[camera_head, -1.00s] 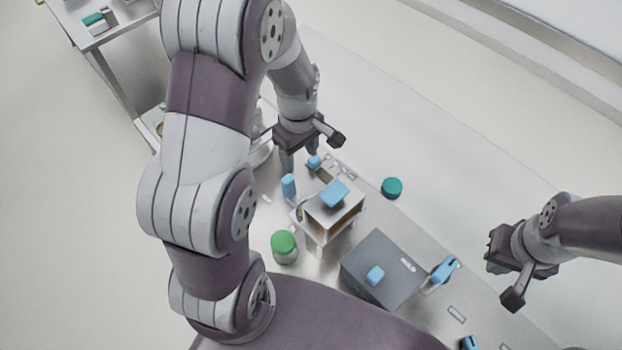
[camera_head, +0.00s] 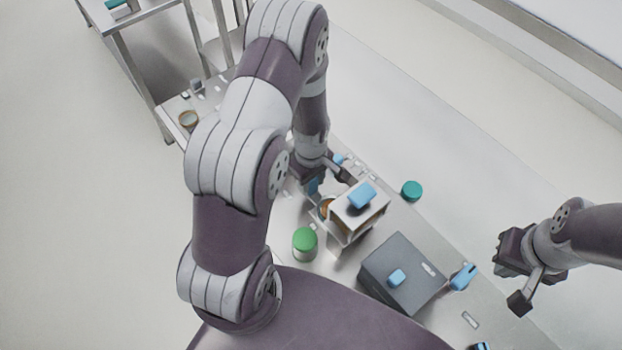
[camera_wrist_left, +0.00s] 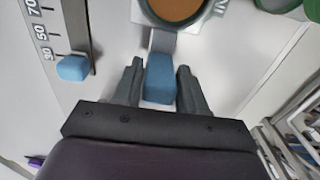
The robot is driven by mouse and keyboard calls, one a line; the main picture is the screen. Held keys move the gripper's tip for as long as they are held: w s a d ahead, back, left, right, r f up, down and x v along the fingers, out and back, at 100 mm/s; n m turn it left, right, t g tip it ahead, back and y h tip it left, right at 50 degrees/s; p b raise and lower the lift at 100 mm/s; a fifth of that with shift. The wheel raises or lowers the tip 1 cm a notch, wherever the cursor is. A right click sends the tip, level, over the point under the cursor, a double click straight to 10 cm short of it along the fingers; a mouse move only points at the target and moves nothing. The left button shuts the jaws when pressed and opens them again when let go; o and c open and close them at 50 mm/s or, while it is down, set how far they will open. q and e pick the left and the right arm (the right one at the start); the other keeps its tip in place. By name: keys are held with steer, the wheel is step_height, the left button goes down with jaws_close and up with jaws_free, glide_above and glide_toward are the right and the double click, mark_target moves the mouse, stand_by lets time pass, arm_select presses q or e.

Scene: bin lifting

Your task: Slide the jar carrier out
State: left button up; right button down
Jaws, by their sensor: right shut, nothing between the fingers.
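The jar carrier is a pale slide with a blue handle (camera_wrist_left: 160,78), partly under a small box-like housing (camera_head: 358,213) with a blue knob on top. A jar with brown contents (camera_wrist_left: 178,8) sits on it, cut off at the top of the left wrist view and partly covered by the housing in the head view (camera_head: 326,207). My left gripper (camera_wrist_left: 160,85) is open, with a finger on either side of the blue handle and small gaps showing. In the head view my left gripper (camera_head: 320,182) is low beside the housing. My right gripper (camera_head: 514,278) is shut and empty, off to the right.
A green-lidded jar (camera_head: 305,243) stands in front of the housing, and a grey box with a blue knob (camera_head: 402,272) to its right. A teal lid (camera_head: 411,190) lies behind. A numbered scale with a blue slider (camera_wrist_left: 73,67) is beside my left gripper.

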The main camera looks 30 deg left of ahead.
arm_select(q)
steer(key=shift+d, duration=0.1)
jaws_close()
steer(key=shift+w+a, duration=0.25)
steer(key=shift+a, duration=0.25)
steer(key=a, duration=0.1)
steer(key=w+a, duration=0.1)
steer(key=shift+w+a, duration=0.1)
steer(key=shift+a, duration=0.25)
steer(key=shift+d, duration=0.1)
steer(key=shift+o, duration=1.3)
jaws_free()
steer(key=shift+r, duration=0.1)
steer(key=shift+o, duration=1.1)
steer(key=shift+a, duration=0.25)
